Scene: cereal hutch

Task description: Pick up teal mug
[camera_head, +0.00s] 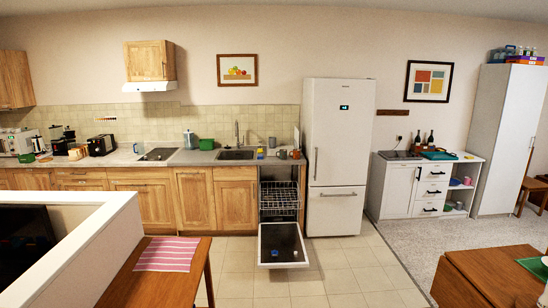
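I cannot surely make out a teal mug. A small dark greyish mug-like thing (282,154) stands on the counter to the right of the sink, with a brownish one (296,155) beside it; both are too small to tell their colour well. Small purple and pink things (466,181) sit in the open shelf of the white cabinet at right. Neither of my grippers is in view.
The dishwasher door (282,246) hangs open into the floor space. Another wooden table (488,277) is at lower right. The tiled floor (345,265) between is clear.

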